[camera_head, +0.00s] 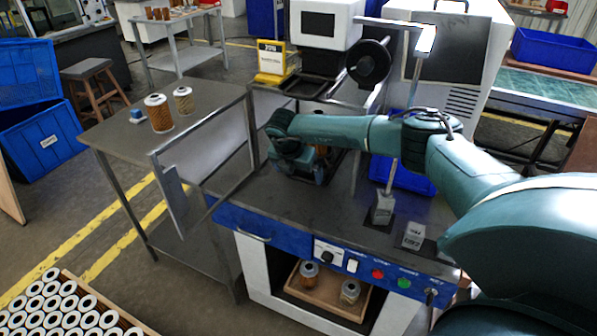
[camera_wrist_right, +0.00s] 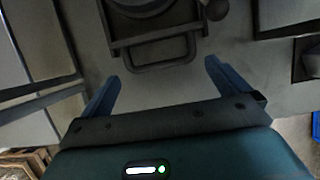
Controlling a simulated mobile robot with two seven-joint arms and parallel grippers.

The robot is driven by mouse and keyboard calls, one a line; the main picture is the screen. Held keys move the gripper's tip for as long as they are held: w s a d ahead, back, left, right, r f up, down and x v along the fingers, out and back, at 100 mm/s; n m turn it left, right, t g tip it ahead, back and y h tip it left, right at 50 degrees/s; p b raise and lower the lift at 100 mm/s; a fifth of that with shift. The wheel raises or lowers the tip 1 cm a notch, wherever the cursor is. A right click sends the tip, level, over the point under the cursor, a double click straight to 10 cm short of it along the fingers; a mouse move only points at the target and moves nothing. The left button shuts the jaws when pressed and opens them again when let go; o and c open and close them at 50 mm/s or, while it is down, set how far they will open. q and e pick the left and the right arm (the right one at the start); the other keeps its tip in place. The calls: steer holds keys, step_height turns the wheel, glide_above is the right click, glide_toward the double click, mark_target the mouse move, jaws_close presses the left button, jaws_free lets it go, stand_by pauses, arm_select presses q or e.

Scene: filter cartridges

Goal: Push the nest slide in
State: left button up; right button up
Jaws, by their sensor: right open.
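The nest slide (camera_wrist_right: 182,26) shows in the right wrist view as a dark plate with a round nest at the top edge and a handle bar (camera_wrist_right: 158,62) at its near end. My right gripper (camera_wrist_right: 161,72) is open, with one blue finger either side of the handle and nothing between them. In the head view my right gripper (camera_head: 297,172) is low over the machine's worktop (camera_head: 262,200), and my wrist hides most of the slide. I cannot tell whether the fingers touch the slide. My left gripper is out of view.
A framed door (camera_head: 178,198) stands open at the machine's left. Two cartridges (camera_head: 160,115) stand on the side table (camera_head: 112,132). A grey block (camera_head: 382,209) and a blue bin (camera_head: 412,180) are right of the gripper. A control panel (camera_head: 330,250) lines the front.

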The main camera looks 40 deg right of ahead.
steer(key=shift+x, duration=0.85)
steer(key=shift+c, duration=0.2)
